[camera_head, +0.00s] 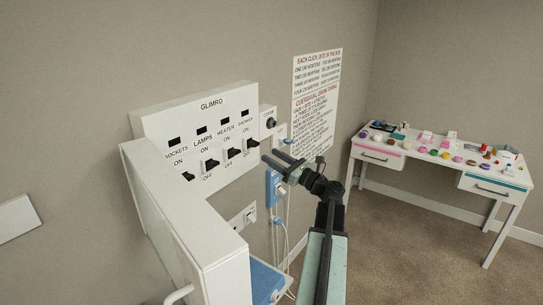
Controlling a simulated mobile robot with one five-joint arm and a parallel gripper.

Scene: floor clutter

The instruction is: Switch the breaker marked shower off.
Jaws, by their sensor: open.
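A white breaker panel (165,126) headed GLIMRO is on the wall, with a row of black levers labelled sockets, lamps, heater and shower. The shower breaker (253,143) is the rightmost lever, with ON printed above it. The levers' exact tilt is too small to tell. The heater breaker (234,153) is just left of it. My gripper (270,156) is open and empty. It shows to the right of and slightly below the shower lever, apart from it in the picture; its depth from the panel is hard to tell.
The panel's white door (170,205) stands open at the left. A box with a round black knob (270,123) adjoins the panel. Blue plugs and cables (278,225) hang below my gripper. A printed notice (316,100) is on the wall. A cluttered white desk (440,165) stands right.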

